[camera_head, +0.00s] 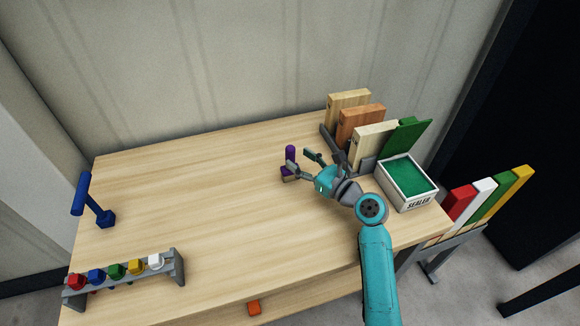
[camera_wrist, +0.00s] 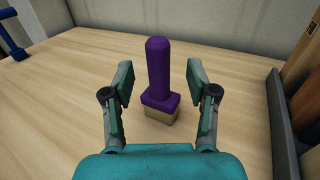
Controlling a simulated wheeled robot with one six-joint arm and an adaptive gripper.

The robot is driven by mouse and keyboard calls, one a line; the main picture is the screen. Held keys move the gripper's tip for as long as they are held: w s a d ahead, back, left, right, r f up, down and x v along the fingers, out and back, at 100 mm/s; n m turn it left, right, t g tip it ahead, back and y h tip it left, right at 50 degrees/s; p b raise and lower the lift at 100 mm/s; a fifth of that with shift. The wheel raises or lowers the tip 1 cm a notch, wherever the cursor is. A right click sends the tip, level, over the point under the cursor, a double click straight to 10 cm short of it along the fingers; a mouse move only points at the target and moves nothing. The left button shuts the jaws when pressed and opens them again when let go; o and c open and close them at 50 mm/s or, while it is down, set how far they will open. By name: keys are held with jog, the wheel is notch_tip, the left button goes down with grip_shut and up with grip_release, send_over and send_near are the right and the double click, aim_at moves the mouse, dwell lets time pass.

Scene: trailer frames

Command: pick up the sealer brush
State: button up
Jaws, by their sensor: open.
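The sealer brush (camera_wrist: 159,72) has a purple handle and a pale bristle block at its base. It stands upright on the wooden table, and its purple handle also shows in the head view (camera_head: 290,155). My gripper (camera_wrist: 159,84) is open, with one finger on each side of the brush in the wrist view. Gaps show between both fingers and the handle, and nothing is held. In the head view my gripper (camera_head: 307,164) reaches in from the right at the brush, and one finger partly covers the brush's lower part.
A white box marked SEALER with green inside (camera_head: 433,188) stands at the right. Behind it a rack holds upright boards (camera_head: 361,125). A blue T-shaped tool (camera_head: 92,200) and a grey rack of coloured pegs (camera_head: 125,277) stand at the left. The table's middle (camera_head: 215,205) is clear.

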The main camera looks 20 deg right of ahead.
aim_at(294, 155)
jog(key=x, duration=0.4)
jog(key=shift+a+r, duration=0.1)
jog(key=shift+r, duration=0.05)
grip_shut()
jog(key=shift+r, duration=0.15)
notch_tip(294, 155, up, 10)
jog(key=shift+f, duration=0.1)
